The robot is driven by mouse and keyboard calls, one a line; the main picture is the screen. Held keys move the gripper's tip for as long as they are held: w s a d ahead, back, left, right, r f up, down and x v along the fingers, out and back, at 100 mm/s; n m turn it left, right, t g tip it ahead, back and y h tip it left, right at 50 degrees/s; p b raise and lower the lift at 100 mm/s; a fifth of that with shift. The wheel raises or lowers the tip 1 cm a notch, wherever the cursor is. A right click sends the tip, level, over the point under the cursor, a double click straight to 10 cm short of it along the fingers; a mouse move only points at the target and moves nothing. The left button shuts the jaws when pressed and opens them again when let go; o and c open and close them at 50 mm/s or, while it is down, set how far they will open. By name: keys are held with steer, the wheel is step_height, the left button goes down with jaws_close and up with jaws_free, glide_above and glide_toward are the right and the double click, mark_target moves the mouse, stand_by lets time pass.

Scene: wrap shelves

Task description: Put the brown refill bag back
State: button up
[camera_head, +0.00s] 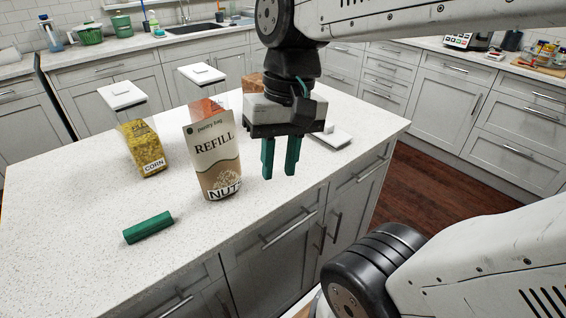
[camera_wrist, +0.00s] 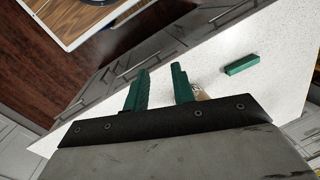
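The refill bag (camera_head: 211,160), cream on top and brown below with the words REFILL and NUTS, stands upright on the white speckled island counter (camera_head: 80,220). My gripper (camera_head: 280,172) points down just to the right of the bag in the head view. Its two green fingers are apart with nothing between them. In the wrist view the same open fingers show, and a small tan piece, probably of the bag (camera_wrist: 201,94), shows beside the right finger, mostly hidden.
A yellow CORN bag (camera_head: 143,148) stands left of the refill bag. An orange-red item (camera_head: 205,108) and a brown item (camera_head: 253,83) are partly hidden behind. A green block (camera_head: 148,227) lies in front. Several white raised plates (camera_head: 121,94) stand around. The front-left counter is clear.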

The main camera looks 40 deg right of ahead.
steer(key=s+n+t+h, duration=0.1)
steer(key=s+d+f+n, duration=0.1)
steer(key=n, duration=0.1)
steer(key=shift+s+f+t+h, duration=0.15)
steer(key=shift+t+h, duration=0.25)
